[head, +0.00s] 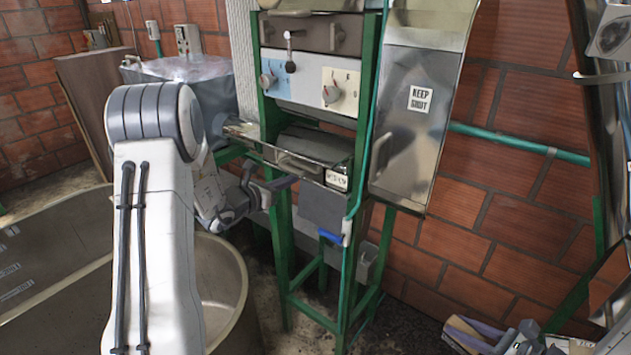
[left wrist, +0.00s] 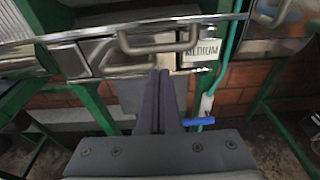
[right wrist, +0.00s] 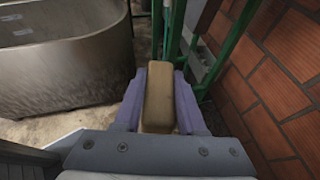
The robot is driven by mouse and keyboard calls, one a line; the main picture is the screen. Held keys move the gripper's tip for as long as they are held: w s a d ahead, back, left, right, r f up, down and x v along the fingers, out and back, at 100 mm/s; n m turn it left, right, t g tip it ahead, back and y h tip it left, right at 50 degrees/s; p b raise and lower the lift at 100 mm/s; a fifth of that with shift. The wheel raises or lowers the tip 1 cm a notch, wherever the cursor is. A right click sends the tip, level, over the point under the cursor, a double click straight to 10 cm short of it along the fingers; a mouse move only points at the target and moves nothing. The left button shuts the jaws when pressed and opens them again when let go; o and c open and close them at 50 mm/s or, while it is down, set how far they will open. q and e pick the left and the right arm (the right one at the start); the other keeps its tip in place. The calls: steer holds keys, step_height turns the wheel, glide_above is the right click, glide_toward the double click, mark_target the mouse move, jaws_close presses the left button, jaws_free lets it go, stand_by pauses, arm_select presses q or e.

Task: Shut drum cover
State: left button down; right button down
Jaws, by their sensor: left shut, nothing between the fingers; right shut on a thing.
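A shiny metal front (head: 262,148) with a bar handle (head: 298,163) sits in the green-framed machine below the knob panel, with a dark gap behind it. Which part is the drum cover I cannot tell for sure. My left gripper (head: 288,183) is shut and empty, just below that handle. In the left wrist view its fingers (left wrist: 161,90) point at the metal front, under the handle (left wrist: 158,42). My right gripper (right wrist: 158,100) is shut on a tan block (right wrist: 158,95), low at the bottom right of the head view.
A grey metal door (head: 418,115) marked KEEP SHUT hangs right of the machine. The knob panel (head: 310,82) is above the front. A large metal tub (head: 225,280) stands at lower left. A green pipe (head: 520,142) runs along the brick wall.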

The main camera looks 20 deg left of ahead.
arm_select(q)
steer(key=shift+p+x, duration=0.35)
steer(key=shift+x, duration=2.15)
arm_select(e)
steer(key=shift+r, duration=0.5)
arm_select(q)
steer(key=shift+r, duration=0.1)
arm_select(e)
steer(key=shift+a, duration=0.1)
